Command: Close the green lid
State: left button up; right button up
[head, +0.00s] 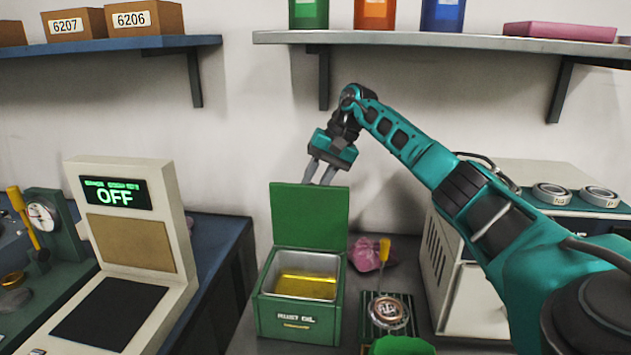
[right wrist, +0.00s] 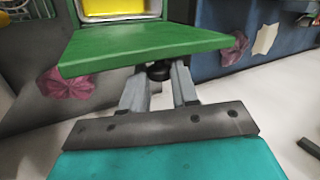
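The green box labelled "RUST OIL" (head: 297,318) stands on the bench in the head view, with yellow oil (head: 305,285) inside. Its green lid (head: 310,217) is open and stands upright at the back of the box; it also shows in the right wrist view (right wrist: 140,45). My right gripper (head: 319,181) is at the lid's top edge, with its fingers apart. In the right wrist view, a dark knob (right wrist: 158,71) on the lid's far side shows between the fingers; I cannot tell whether they touch it. My left gripper is not in view.
A bearing ring (head: 388,313) lies on a dark green grooved holder right of the box. A pink cloth (head: 366,254) and a yellow-handled tool (head: 384,249) are behind it. A white machine (head: 455,265) stands at right, a panel reading OFF (head: 120,195) at left. A shelf (head: 440,39) runs above.

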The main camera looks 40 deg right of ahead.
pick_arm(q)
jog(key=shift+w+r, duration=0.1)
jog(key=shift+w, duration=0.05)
pick_arm(e)
grip_shut()
